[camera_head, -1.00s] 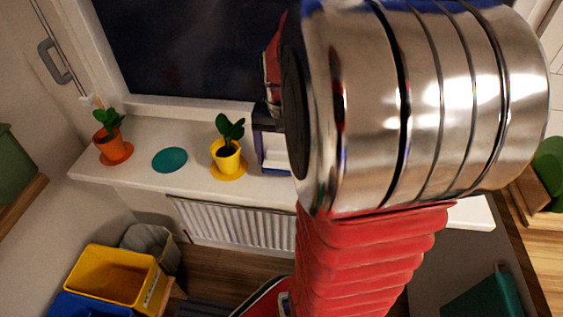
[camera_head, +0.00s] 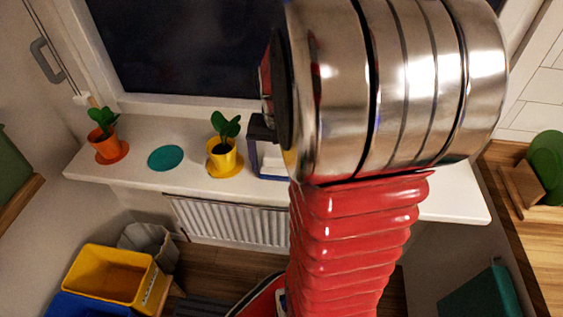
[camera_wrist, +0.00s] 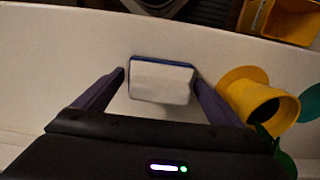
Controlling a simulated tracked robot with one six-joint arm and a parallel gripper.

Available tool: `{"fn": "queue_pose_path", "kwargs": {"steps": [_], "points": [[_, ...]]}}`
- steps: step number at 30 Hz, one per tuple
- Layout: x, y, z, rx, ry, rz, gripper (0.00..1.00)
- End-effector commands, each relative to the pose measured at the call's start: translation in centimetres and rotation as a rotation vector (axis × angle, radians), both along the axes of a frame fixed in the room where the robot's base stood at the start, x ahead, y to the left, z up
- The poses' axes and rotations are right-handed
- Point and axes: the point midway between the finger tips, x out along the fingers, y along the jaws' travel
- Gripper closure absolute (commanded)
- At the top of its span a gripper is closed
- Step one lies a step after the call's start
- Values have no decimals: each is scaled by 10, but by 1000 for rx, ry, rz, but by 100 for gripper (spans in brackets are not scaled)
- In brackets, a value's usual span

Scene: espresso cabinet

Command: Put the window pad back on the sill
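The window pad (camera_wrist: 160,82) is a small white block with a blue edge. In the wrist view it sits centred between the two dark fingers of my gripper (camera_wrist: 159,76), with the fingertips close against its sides. My gripper looks shut on it. In the head view the pad (camera_head: 274,171) shows low between the fingers (camera_head: 268,160), over the white sill (camera_head: 200,182), right of the yellow pot. Whether its underside touches the sill cannot be told. My wrist and arm hide the sill further right.
A yellow pot with a plant (camera_head: 222,155) stands on a yellow mat close left of my gripper. A teal disc (camera_head: 166,158) and an orange pot (camera_head: 105,145) are further left. A radiator (camera_head: 230,218) is under the sill. A yellow bin (camera_head: 105,275) is on the floor.

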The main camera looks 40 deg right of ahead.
Motion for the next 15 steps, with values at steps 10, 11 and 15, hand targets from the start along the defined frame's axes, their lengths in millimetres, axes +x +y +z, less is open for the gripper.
{"fn": "queue_pose_path", "kwargs": {"steps": [10,11,15], "points": [[0,0,1,-1,-1,-1,4],[0,-1,2,-1,-1,-1,4],[0,-1,11,-2,-3,-1,4]]}}
